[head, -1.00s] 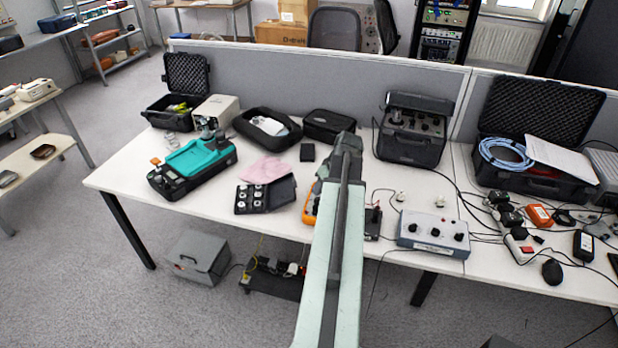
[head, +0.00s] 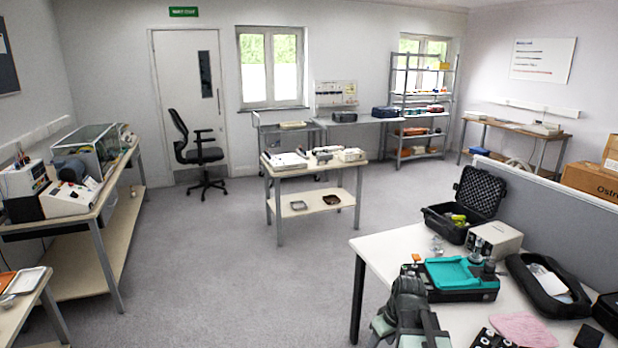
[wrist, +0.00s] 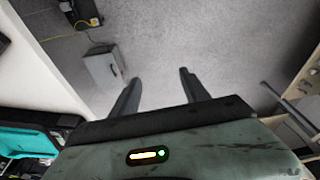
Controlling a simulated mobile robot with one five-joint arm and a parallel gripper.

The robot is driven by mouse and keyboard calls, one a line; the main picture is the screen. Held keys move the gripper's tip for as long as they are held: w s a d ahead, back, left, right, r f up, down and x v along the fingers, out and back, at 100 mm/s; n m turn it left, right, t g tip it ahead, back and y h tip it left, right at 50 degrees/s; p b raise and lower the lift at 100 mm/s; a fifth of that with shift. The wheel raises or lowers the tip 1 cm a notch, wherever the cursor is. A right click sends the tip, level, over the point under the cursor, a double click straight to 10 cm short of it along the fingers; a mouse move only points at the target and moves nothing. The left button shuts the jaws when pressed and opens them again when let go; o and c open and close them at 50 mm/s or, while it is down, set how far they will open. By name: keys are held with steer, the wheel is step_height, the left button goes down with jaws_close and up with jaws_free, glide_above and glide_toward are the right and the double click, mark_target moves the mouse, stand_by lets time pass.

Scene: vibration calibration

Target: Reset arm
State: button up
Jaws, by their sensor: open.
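My gripper (wrist: 158,84) shows in the wrist view with its two dark fingers apart and nothing between them. Beyond the fingers is grey carpet. In the head view my arm is at the bottom, by the near left corner of the white desk (head: 395,244); the fingertips cannot be made out there. A teal-topped device (head: 455,273) sits on the desk just right of my arm, and its teal part (wrist: 22,142) shows at the lower left of the wrist view.
A grey box (wrist: 103,66) stands on the floor beneath the desk. A small trolley table (head: 318,184) stands mid-room, and a bench (head: 105,178) runs along the left wall. An office chair (head: 200,155) is by the door. Open carpet (head: 220,270) lies left of the desk.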

steer(key=s+a+m+g+h, duration=0.1)
steer(key=s+a+m+g, duration=0.1)
steer(key=s+a+m, duration=0.2)
steer(key=s+a, duration=0.3)
steer(key=a, duration=0.1)
steer(key=shift+f+m, duration=0.3)
steer(key=shift+f, duration=0.05)
